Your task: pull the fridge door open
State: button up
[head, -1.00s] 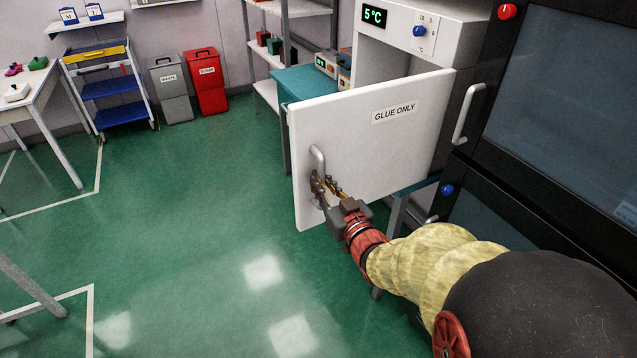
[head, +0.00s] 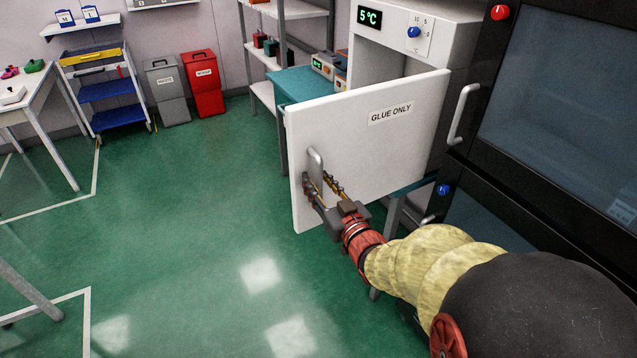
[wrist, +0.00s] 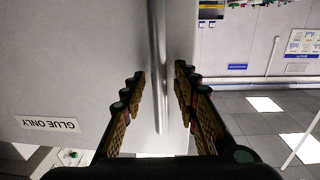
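The fridge is a white cabinet with a green 5°C display (head: 370,16). Its white door (head: 380,150), labelled GLUE ONLY, stands wide open, swung out from the cabinet. A pale vertical bar handle (head: 316,165) is near the door's free edge. My gripper (head: 325,187) is at the lower part of this handle. In the wrist view my gripper's fingers (wrist: 160,85) stand apart on either side of the handle (wrist: 157,50), with a gap visible at each side. The fridge interior is mostly hidden behind the door.
A dark oven-like unit (head: 560,100) with its own handle stands right of the fridge. A teal-topped bench (head: 300,84) and shelving are behind the door. Grey (head: 168,95) and red (head: 204,85) bins and a blue cart (head: 108,90) stand farther back. Green floor left of the door is clear.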

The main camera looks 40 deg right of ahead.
jog(key=s, duration=0.4)
jog(key=s+a, duration=0.1)
jog(key=s, duration=0.2)
jog(key=shift+s+a, duration=0.15)
jog(key=shift+s, duration=0.05)
dwell(0.4)
